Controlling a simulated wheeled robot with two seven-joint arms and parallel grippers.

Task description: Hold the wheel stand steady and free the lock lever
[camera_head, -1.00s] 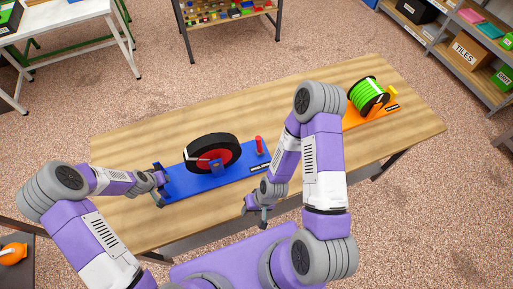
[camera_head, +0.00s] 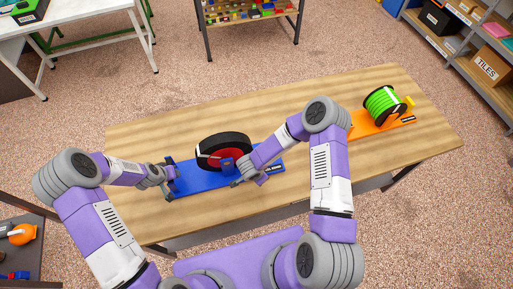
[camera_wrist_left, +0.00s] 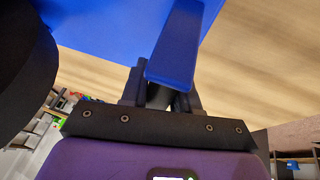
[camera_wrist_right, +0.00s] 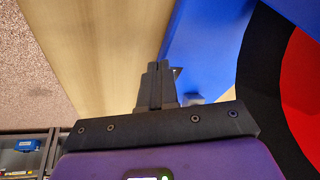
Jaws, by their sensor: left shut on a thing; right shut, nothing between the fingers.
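The wheel stand has a blue base (camera_head: 205,180) lying on the wooden table, with a black-tyred, red-hubbed wheel (camera_head: 232,140) upright on it. My left gripper (camera_head: 168,187) is shut on a blue upright handle (camera_wrist_left: 176,45) at the base's left end. My right gripper (camera_head: 236,183) is shut and empty at the front edge of the base, just in front of the wheel. In the right wrist view its closed fingers (camera_wrist_right: 157,82) are beside the blue base, with the wheel at the right. I cannot make out the lock lever; my right forearm covers part of the base's right end.
An orange stand (camera_head: 372,127) with a green spool (camera_head: 384,103) is at the table's right end. The wooden tabletop (camera_head: 300,95) is clear behind the wheel stand. Shelves (camera_head: 476,62) stand beyond the table at the right.

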